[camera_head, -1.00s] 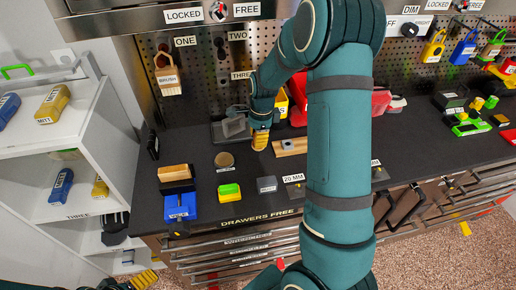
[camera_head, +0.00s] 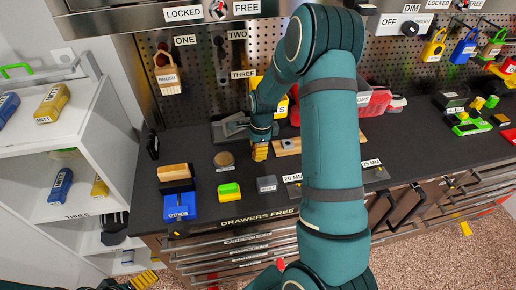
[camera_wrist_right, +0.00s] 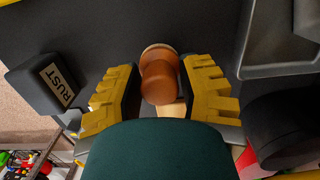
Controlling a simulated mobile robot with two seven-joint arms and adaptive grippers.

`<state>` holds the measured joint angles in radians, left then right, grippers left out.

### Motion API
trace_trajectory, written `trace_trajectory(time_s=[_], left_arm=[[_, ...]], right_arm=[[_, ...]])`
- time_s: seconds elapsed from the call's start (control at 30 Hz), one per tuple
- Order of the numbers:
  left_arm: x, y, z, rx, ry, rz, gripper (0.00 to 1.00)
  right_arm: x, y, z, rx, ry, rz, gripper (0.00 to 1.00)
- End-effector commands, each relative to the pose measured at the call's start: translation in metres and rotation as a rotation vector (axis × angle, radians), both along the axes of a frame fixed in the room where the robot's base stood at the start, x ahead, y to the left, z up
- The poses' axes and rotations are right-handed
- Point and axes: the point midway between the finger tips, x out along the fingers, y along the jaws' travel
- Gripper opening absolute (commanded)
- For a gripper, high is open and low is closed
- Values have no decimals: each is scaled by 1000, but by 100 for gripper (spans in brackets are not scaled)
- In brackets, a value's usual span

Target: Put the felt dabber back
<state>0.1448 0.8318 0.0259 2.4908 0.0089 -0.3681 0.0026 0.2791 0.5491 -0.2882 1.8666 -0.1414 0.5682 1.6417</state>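A turned brown wooden knob with a round base, which I take to be the felt dabber (camera_wrist_right: 160,78), stands on the dark worktop in the right wrist view. The yellow fingers of my right gripper (camera_wrist_right: 159,92) are on either side of it, apart, with narrow gaps visible. In the head view my right gripper (camera_head: 260,152) is low over the worktop and hides the knob. My left gripper (camera_head: 145,281) shows only partly at the lower left edge.
A grey block labelled RUST (camera_wrist_right: 48,85) and a grey tray (camera_wrist_right: 275,68) flank the gripper. In the head view a round disc (camera_head: 224,159), a green-yellow block (camera_head: 229,191) and a wooden board (camera_head: 287,147) are close by. The pegboard (camera_head: 205,85) rises behind.

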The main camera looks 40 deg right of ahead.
Motion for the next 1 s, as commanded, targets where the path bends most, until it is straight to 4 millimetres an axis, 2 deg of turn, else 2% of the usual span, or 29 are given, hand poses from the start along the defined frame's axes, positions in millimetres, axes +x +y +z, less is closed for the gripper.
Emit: trace_trajectory(time_s=[0.33, 0.47, 0.57, 0.8, 1.0], left_arm=[[0, 0, 1, 0, -1, 0, 89], [0, 0, 4, 0, -1, 0, 89], [0, 0, 5, -1, 0, 0, 89], [0, 0, 9, -2, 0, 0, 89], [0, 0, 12, -2, 0, 0, 89]], right_arm=[[0, 0, 1, 0, 0, 0, 51], [0, -1, 10, -1, -2, 1, 51], [0, -2, 25, -2, -4, 1, 51], [-2, -5, 75, -1, -5, 1, 51], [-4, -7, 108, -1, -3, 1, 51]])
